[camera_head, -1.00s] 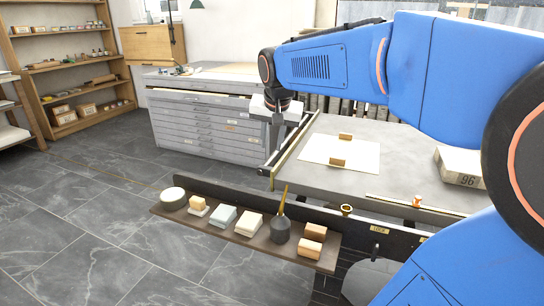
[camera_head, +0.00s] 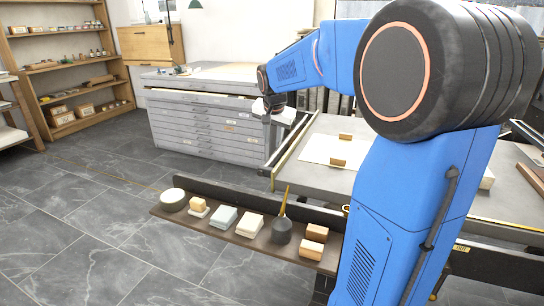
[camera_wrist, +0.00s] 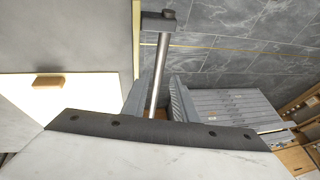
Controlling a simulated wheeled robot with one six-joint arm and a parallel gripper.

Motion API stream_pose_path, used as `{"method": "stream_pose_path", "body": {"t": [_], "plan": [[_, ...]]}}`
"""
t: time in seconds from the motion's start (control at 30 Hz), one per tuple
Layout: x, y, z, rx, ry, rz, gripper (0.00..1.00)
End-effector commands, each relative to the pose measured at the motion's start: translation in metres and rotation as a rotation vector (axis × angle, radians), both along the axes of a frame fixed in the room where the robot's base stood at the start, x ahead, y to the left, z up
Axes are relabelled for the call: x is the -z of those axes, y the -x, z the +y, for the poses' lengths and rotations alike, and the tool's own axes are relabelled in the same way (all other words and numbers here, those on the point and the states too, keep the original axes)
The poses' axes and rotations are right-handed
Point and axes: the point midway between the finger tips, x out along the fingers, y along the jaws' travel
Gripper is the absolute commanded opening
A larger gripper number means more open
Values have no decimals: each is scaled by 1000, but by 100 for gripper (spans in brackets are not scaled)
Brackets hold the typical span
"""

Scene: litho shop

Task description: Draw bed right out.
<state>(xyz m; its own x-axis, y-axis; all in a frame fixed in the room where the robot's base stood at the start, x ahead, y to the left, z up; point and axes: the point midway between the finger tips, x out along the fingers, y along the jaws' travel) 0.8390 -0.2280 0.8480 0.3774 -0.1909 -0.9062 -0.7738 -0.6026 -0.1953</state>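The press bed (camera_head: 385,143) is a flat grey slab with a pale sheet (camera_head: 318,149) lying on it. In the wrist view the bed (camera_wrist: 75,25) fills the upper left. A round metal bar (camera_wrist: 159,80) runs along the bed's end, fixed at a dark bracket (camera_wrist: 159,22). My gripper (camera_head: 273,106) is at the left end of the bed. In the wrist view its two fingers (camera_wrist: 159,90) stand either side of the bar, with narrow gaps showing. Contact with the bar is not visible. My arm hides much of the bed's right part.
A dark shelf (camera_head: 178,208) with blocks, a round tin and a brush pot juts out along the front. Two small wooden blocks (camera_head: 338,161) sit on the sheet. A grey plan chest (camera_head: 205,125) stands behind at left. The tiled floor (camera_head: 90,210) at left is clear.

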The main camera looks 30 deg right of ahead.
Motion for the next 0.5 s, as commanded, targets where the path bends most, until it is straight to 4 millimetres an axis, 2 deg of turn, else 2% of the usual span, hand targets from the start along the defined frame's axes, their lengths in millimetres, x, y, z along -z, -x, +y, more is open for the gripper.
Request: {"method": "stream_pose_path", "body": {"t": [0.03, 0.3, 0.5], "plan": [[10, -3, -2, 0, -1, 3, 26], [53, -21, -11, -1, -1, 4, 26], [76, -31, -16, -1, -1, 2, 26]]}}
